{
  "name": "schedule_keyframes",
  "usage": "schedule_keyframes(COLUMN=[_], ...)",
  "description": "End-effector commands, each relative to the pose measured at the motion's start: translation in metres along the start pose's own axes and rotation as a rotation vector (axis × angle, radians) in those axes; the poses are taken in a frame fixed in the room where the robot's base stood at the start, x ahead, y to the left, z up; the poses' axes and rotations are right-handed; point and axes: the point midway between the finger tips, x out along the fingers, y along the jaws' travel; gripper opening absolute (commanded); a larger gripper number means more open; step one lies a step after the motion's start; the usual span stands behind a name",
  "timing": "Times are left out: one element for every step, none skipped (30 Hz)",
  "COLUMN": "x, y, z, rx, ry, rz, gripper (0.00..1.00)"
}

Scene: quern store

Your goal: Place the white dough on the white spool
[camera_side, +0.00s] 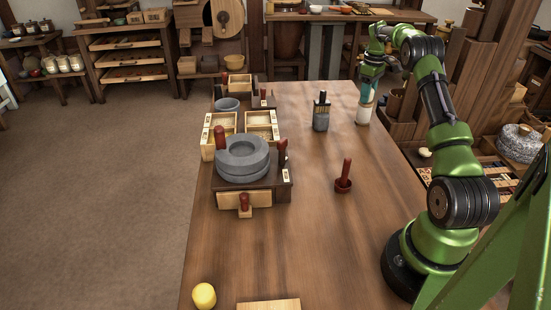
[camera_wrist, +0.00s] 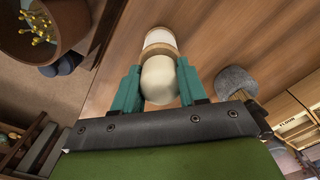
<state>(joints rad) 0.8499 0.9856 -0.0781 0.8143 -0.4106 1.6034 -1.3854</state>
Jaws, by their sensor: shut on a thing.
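The white dough (camera_wrist: 158,82) is a smooth, rounded, off-white lump between the two teal fingers of my gripper (camera_wrist: 160,88) in the wrist view. My gripper is shut on it. The white spool (camera_wrist: 160,38), pale with a tan rim, shows just beyond the dough and in line with it. In the side view the spool (camera_side: 362,116) stands upright at the far right of the table, and my gripper (camera_side: 367,92) points down right above it. The fingers mostly hide the dough there. I cannot tell whether dough and spool touch.
A grey block with dark-handled tools (camera_side: 321,115) stands left of the spool. A red-handled stand (camera_side: 344,182) is nearer. A grey stone quern (camera_side: 242,165) with wooden boxes fills the table's left side.

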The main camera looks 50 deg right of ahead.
Motion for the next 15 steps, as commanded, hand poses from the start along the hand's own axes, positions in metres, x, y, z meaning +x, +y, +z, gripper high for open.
schedule_keyframes(x=[-0.0005,-0.0005,-0.0005,-0.0003,0.0002,0.0013,0.0023,0.0032,0.0028,0.0027,0.0027,0.0027,0.0027,0.0026,0.0026], y=[0.0000,0.0000,0.0000,-0.0001,-0.0001,-0.0001,-0.0001,-0.0001,-0.0001,-0.0002,-0.0002,-0.0002,-0.0002,-0.0002,-0.0002], z=[-0.0001,-0.0001,-0.0002,-0.0001,-0.0001,-0.0001,-0.0001,-0.0001,-0.0002,-0.0002,-0.0002,-0.0002,-0.0002,-0.0002,-0.0002], rx=[0.000,0.000,0.000,0.000,0.000,0.000,0.000,0.000,0.000,0.000,0.000,0.000,0.000,0.000,0.000], ry=[0.001,0.001,0.001,0.001,0.000,0.000,0.000,0.000,0.000,0.000,0.000,0.000,0.000,0.000,0.000], rz=[0.000,0.000,0.000,0.000,0.000,0.000,0.000,0.000,0.000,0.000,0.000,0.000,0.000,0.000,0.000], gripper=[0.11,0.11,0.11,0.11,0.11,0.11,0.11,0.11,0.48,0.52,0.57,0.63,0.67,0.67,0.67])
